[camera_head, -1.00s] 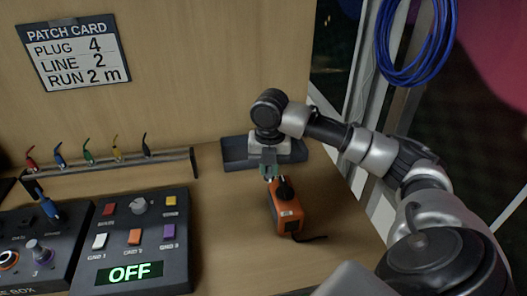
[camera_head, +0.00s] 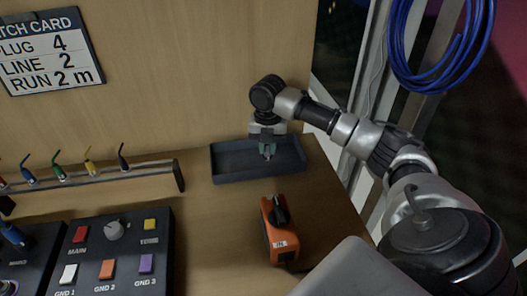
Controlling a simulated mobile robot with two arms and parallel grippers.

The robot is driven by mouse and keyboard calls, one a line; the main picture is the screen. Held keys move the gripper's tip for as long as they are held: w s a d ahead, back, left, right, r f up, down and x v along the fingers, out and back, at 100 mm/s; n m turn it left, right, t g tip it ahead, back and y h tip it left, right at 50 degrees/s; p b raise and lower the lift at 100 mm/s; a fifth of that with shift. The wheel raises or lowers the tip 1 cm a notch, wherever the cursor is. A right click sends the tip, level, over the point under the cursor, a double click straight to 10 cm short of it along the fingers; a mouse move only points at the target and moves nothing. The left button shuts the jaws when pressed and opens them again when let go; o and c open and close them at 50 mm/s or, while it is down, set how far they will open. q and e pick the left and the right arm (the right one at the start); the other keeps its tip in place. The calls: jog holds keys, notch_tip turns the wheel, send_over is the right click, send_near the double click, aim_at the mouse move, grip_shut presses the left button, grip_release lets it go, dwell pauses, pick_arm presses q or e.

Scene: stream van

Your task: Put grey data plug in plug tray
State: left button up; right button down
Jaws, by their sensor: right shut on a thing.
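My right gripper (camera_head: 267,153) points down over the dark plug tray (camera_head: 232,169) at the back of the bench. The tray is a shallow, dark, rectangular box, and the part that shows looks empty. My left gripper is not in view.
An orange device (camera_head: 278,238) with a black knob stands in front of the tray. A rack (camera_head: 125,174) with several coloured plugs is to the left. A button panel (camera_head: 115,250) is front left. A patch card (camera_head: 45,55) hangs on the wall.

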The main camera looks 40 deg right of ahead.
jog(key=w+d+f, duration=0.2)
jog(key=w, duration=0.1)
jog(key=w+d+f, duration=0.1)
jog(key=w+f, duration=0.1)
jog(key=shift+w+d, duration=0.1)
jog(key=shift+d, duration=0.15)
jog(key=shift+f, duration=1.95)
jog(key=shift+f, duration=0.15)
jog(key=c, duration=1.1)
grip_release()
jog(key=shift+o, duration=0.2)
notch_tip(320, 180, up, 12)
jog(key=shift+r, duration=0.2)
